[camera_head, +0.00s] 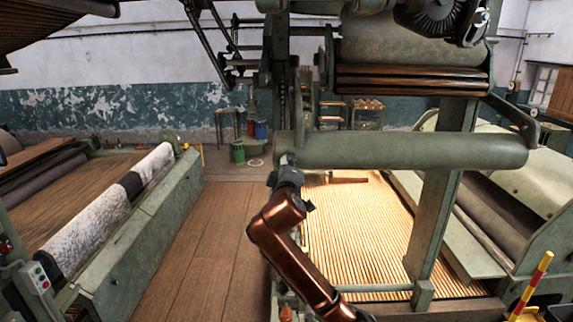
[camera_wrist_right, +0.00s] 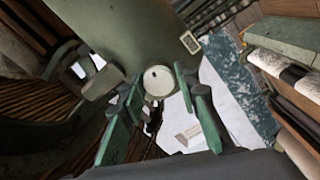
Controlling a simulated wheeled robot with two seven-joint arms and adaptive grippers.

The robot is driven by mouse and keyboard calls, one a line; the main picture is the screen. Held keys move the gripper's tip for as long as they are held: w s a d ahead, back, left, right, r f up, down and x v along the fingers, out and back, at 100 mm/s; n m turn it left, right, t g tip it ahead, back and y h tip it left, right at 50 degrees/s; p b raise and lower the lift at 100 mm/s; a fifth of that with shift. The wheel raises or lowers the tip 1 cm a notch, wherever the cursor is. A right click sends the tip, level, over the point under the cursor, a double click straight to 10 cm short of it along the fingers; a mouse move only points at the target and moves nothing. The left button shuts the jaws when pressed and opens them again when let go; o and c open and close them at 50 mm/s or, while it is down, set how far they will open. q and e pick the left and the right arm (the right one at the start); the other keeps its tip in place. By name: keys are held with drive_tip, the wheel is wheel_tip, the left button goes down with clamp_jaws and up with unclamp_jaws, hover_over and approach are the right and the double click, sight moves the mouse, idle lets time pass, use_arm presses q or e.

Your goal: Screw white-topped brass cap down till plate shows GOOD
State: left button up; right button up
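The white-topped cap (camera_wrist_right: 158,81) shows as a round pale disc in the right wrist view, on the green machine part (camera_wrist_right: 125,35). Its brass side is not clear from here. My right gripper (camera_wrist_right: 160,85) has its two green fingers apart, one on either side of the cap, with narrow gaps seen. I cannot tell how deep the fingertips reach along it. A small plate (camera_wrist_right: 190,42) sits up and right of the cap; its writing is too small to read. My left gripper is out of view.
The thick green roller (camera_head: 410,150) spans right of my gripper, with a green upright post (camera_head: 435,225) below it. A slatted bed (camera_head: 360,235) lies beneath. Another machine (camera_head: 140,235) stands at left, with open wooden floor (camera_head: 200,240) between.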

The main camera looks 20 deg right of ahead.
drive_tip(key=o, duration=0.4)
drive_tip(key=shift+c, duration=0.2)
drive_tip(key=shift+s, duration=0.15)
drive_tip(key=v, duration=1.1)
drive_tip(key=shift+s, duration=0.35)
drive_tip(key=shift+a, duration=0.15)
